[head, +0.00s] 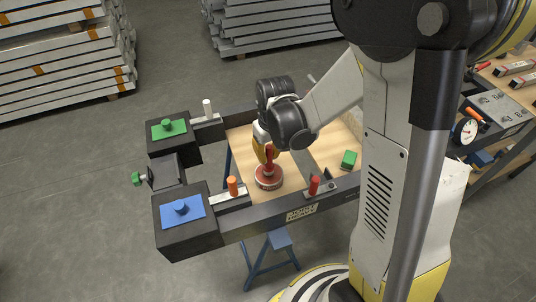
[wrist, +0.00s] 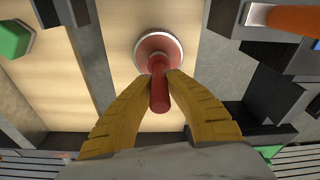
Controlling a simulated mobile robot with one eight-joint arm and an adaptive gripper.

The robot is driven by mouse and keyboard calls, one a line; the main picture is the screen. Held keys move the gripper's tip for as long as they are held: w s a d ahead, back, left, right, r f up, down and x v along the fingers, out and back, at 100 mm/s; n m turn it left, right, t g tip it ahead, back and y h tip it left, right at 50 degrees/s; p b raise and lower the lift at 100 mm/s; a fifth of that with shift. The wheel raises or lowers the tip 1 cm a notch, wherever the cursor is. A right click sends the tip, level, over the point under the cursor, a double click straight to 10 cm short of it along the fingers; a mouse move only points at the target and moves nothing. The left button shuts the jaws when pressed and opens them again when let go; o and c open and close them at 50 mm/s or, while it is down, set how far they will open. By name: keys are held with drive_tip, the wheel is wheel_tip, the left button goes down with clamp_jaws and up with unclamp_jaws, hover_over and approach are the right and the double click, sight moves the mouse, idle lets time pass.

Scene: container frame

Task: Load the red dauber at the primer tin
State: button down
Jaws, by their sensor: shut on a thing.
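My gripper (head: 266,152) is over the board inside the frame, with its yellow fingers shut on the red dauber (head: 269,163). In the wrist view my gripper (wrist: 158,82) pinches the handle of the dauber (wrist: 159,98) between both fingertips. The primer tin (head: 268,183) is a low round tin, red with a pale rim, standing on the wooden board. It also shows in the wrist view (wrist: 175,43), just beyond the fingertips. The dauber's lower end is over or in the tin; whether it touches the primer cannot be told.
Dark frame beams (head: 255,231) surround the wooden board (head: 302,161). An orange peg (head: 232,186) and a red peg (head: 314,185) stand on the near beam. A green block (head: 349,159) lies to the right. Blue (head: 181,211) and green (head: 168,129) pads top the left corners.

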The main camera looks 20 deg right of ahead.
sight(268, 145)
drive_tip(key=shift+f+b, duration=0.5)
drive_tip(key=shift+f, duration=0.05)
idle(0.9)
idle(0.4)
wheel_tip(268, 145, up, 7)
drive_tip(key=p, duration=0.5)
drive_tip(key=shift+r, duration=0.1)
idle(0.5)
